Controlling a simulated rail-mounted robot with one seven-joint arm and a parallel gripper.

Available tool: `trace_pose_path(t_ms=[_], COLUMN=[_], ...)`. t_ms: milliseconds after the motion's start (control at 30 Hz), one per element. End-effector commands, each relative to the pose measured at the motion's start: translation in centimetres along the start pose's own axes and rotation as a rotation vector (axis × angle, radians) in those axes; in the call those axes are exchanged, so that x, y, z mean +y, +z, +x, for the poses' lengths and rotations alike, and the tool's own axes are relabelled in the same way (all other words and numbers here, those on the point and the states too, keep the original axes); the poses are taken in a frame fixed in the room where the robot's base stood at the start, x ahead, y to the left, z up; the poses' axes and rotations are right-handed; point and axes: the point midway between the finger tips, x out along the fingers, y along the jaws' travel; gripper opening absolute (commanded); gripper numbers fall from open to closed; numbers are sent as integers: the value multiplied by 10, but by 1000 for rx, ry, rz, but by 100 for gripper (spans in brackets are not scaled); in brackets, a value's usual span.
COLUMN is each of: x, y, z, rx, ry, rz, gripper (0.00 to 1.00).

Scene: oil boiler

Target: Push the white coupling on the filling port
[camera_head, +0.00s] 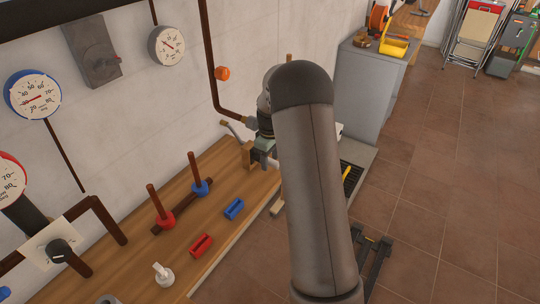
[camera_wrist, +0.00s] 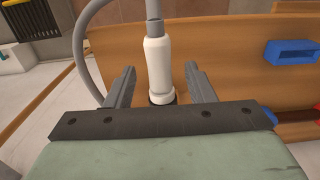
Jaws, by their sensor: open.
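In the wrist view the white coupling (camera_wrist: 157,62) stands between the two fingers of my gripper (camera_wrist: 158,76). The fingers are open, with a gap visible on each side of the coupling. A dark end sticks out of the coupling's top, and a white and dark ring shows at its lower end near my gripper's palm. I cannot tell whether this ring is the filling port. A grey hose (camera_wrist: 80,50) curves along the left. In the head view my arm hides most of this area, and the coupling cannot be made out.
The wooden bench (camera_head: 135,215) holds a blue block (camera_head: 234,209), a red block (camera_head: 201,245) and two upright brown rods on red and blue bases. The blue block also shows in the wrist view (camera_wrist: 290,52). A grey cabinet (camera_head: 365,90) stands behind. Tiled floor lies open at right.

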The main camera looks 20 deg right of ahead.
Motion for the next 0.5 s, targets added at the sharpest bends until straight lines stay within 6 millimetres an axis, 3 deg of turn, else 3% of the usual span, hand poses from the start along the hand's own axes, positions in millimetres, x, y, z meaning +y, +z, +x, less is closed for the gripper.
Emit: trace_pose_path(t_ms=[267,433,467,500], x=[0,0,0,0], y=[0,0,0,0], z=[1,0,0,0], rx=[0,0,0,0], ry=[0,0,0,0], rz=[0,0,0,0], gripper=[46,0,0,26])
